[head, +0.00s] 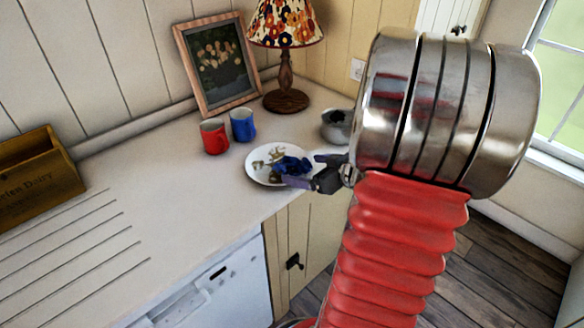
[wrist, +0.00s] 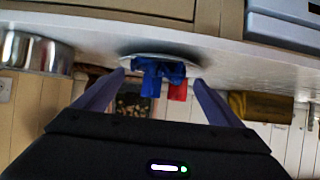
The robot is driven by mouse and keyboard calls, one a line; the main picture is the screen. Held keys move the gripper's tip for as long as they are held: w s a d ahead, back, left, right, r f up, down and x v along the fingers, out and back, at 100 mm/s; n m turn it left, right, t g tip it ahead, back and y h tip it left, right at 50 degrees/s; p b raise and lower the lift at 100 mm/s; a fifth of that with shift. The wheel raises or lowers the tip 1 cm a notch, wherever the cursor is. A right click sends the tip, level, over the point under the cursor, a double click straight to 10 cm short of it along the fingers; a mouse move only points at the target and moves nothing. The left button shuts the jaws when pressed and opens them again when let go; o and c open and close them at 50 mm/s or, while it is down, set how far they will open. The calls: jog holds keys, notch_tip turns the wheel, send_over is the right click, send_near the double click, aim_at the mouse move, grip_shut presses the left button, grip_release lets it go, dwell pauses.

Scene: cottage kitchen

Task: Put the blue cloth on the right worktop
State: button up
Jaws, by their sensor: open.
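The blue cloth (head: 291,164) lies crumpled on a white plate (head: 257,176) near the front edge of the worktop in the head view. My gripper (head: 301,169) is at the plate's right side, with its purple fingers apart near the cloth. In the wrist view, which looks upside down, the cloth (wrist: 165,69) is between and beyond the open fingertips of my gripper (wrist: 161,80). No grip on the cloth shows. Brownish bits lie beside the cloth on the plate. My arm hides the area to the right in the head view.
A red mug (head: 214,137) and a blue mug (head: 242,125) stand behind the plate. A metal bowl (head: 337,128) is to its right. A lamp (head: 286,62) and a framed picture (head: 217,65) stand at the back. A wooden crate (head: 38,182) is far left. The worktop left of the plate is clear.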

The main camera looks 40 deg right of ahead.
aim_at(298, 167)
jog(key=shift+w, duration=0.1)
jog(key=shift+x, duration=2.55)
jog(key=shift+d, duration=0.15)
jog(key=shift+c, duration=0.3)
jog(key=c, duration=0.8)
jog(key=shift+r, duration=0.1)
jog(key=shift+r, duration=4.95)
jog(key=shift+c, duration=0.2)
